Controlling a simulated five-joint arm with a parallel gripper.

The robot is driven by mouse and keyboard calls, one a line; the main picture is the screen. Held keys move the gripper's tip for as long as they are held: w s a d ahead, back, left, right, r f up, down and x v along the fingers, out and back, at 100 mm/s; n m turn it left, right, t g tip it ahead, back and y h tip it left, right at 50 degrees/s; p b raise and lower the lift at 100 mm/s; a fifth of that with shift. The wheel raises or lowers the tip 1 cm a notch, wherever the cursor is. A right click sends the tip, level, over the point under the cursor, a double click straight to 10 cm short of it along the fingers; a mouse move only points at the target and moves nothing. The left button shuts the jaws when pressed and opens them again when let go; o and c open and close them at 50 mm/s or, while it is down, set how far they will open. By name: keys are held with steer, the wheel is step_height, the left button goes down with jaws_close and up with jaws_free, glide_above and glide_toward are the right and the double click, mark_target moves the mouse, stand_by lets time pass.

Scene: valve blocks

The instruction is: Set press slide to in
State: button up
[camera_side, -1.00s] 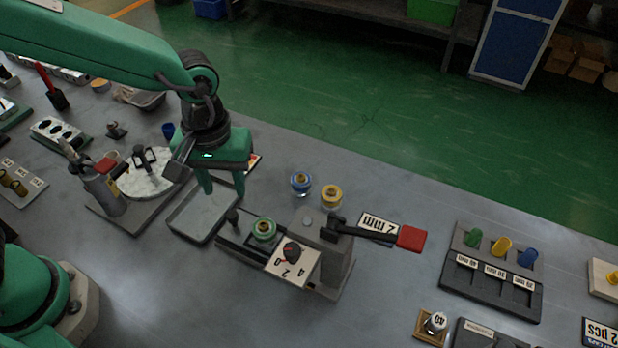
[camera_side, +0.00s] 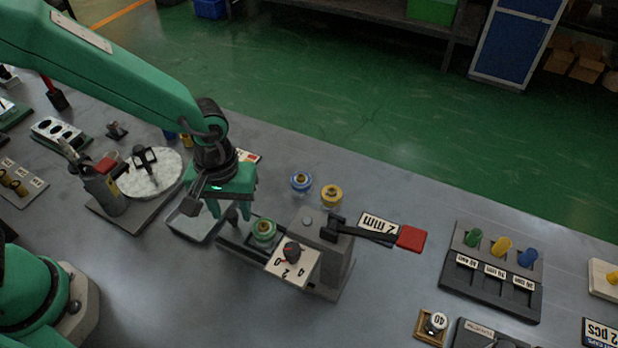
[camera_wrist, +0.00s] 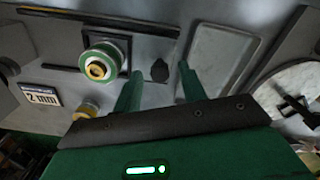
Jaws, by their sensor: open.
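The press (camera_side: 337,268) is a grey block with a dark rail running to its left. On the rail sits the press slide, carrying a green ring part with a brass centre (camera_side: 264,230), outside the block; it also shows in the wrist view (camera_wrist: 100,64). The slide's dark knob (camera_wrist: 160,70) is at the rail's left end. My gripper (camera_side: 230,212) is open above that end, fingers pointing down. In the wrist view my fingertips (camera_wrist: 160,75) appear either side of the knob. Contact cannot be told.
A shallow grey tray (camera_side: 190,228) lies left of the rail, close to my gripper. The press has a black lever with a red handle (camera_side: 410,238) and a numbered dial plate (camera_side: 300,268). Blue (camera_side: 301,181) and yellow (camera_side: 331,195) ring parts stand behind it.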

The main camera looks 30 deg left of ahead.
mark_target(252, 217)
steer(key=shift+c, duration=0.4)
jaws_close()
steer(key=shift+d, duration=0.1)
steer(key=shift+d, duration=2.2)
steer(key=shift+o, duration=0.4)
jaws_free()
